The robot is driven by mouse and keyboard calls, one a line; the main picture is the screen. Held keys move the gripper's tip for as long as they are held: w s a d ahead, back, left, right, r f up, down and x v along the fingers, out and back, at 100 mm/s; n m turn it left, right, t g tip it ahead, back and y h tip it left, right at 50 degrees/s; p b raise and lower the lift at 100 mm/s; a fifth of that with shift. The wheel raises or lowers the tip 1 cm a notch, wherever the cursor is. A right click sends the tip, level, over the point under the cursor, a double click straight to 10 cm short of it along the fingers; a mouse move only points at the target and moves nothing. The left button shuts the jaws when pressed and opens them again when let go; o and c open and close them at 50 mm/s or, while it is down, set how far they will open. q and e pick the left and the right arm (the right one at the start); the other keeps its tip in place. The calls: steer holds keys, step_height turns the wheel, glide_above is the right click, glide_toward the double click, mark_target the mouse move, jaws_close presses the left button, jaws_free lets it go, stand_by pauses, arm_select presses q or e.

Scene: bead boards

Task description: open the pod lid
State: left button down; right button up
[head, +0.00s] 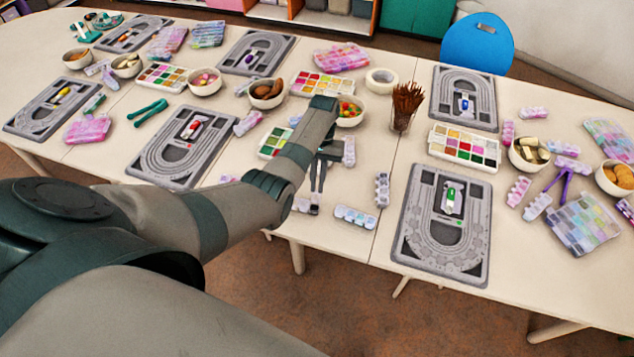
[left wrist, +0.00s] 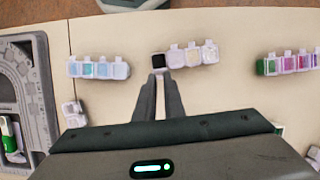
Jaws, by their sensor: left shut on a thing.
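A short strip of small pods with pale lids (left wrist: 193,54) lies on the table straight ahead of my fingers in the left wrist view. Its left end pod (left wrist: 158,61) looks dark, unlike its pale neighbours. My left gripper (left wrist: 159,73) has its fingertips close together at the near edge of that dark pod, shut on a small part there, most likely its lid. The fingers partly hide it, and I cannot tell the lid's angle. In the head view my left gripper (head: 317,190) points down at the strip (head: 307,205) near the table's front edge. My right gripper is not in view.
Other pod strips lie close by, one to the right (head: 356,217) and one further right (head: 382,191). A grey bead board (head: 406,240) is at the right, another (head: 150,155) at the left. Bowls and paint-like bead trays stand behind. The table edge is near.

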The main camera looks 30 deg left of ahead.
arm_select(q)
steer(key=shift+s+f, duration=0.2)
steer(key=shift+f, duration=0.1)
steer(key=c, duration=2.1)
jaws_free()
steer(key=shift+w, duration=0.1)
steer(key=shift+r, duration=0.1)
steer(key=p+v, duration=0.3)
steer(key=v, duration=1.4)
steer(key=shift+w, duration=0.25)
steer(key=shift+a, duration=0.15)
